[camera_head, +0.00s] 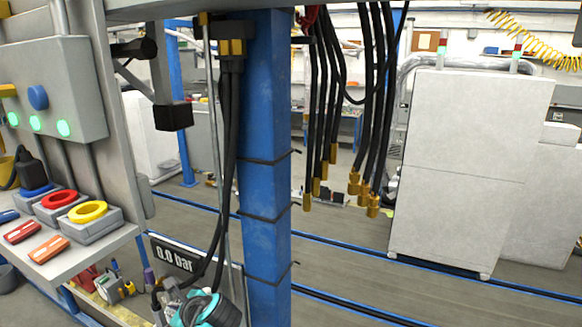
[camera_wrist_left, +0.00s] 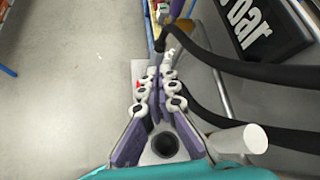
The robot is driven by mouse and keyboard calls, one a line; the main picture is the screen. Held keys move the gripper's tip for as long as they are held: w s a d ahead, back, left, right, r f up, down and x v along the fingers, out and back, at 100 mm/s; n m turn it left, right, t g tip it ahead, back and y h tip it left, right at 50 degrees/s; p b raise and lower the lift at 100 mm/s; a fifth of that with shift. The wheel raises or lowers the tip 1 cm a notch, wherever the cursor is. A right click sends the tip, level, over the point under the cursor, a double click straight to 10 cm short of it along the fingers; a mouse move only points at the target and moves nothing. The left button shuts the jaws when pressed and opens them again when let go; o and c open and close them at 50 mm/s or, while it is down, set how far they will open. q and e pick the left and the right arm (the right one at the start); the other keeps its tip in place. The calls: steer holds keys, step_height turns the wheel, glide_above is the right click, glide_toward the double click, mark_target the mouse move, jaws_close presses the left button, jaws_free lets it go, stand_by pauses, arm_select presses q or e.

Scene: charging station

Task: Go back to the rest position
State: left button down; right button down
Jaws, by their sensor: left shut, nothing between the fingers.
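My left gripper (camera_head: 164,291) shows low in the head view, in front of the blue post's left side and just below the "0.0 bar" display (camera_head: 176,258). In the left wrist view my left gripper (camera_wrist_left: 160,74) has its purple-and-white fingers brought together at the tips, with nothing held between them. The "0.0 bar" display (camera_wrist_left: 264,28) is at the upper right there, and black cables run close beside the fingers. My right gripper is in neither view.
A blue post (camera_head: 264,190) stands in the middle. A control panel (camera_head: 60,85) with lit green buttons and a shelf with red and yellow buttons (camera_head: 88,211) are at left. Black hoses with brass ends (camera_head: 363,190) hang right of the post. A white cabinet (camera_head: 465,165) stands farther right.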

arm_select(q)
steer(key=s+d+f+n+h+b, duration=0.3)
steer(key=f+n+b, duration=0.4)
steer(key=f, duration=0.4)
steer(key=s+d+f+n+h+b, duration=0.2)
steer(key=s+d+f+n+b, duration=0.3)
steer(key=f, duration=0.5)
steer(key=s+d+f+n+h+b, duration=0.3)
steer(key=s+f+n+b, duration=0.5)
steer(key=f+b, duration=0.3)
steer(key=shift+d+f+n+h+b, duration=0.3)
steer(key=shift+d+b, duration=0.05)
steer(key=shift+d, duration=0.4)
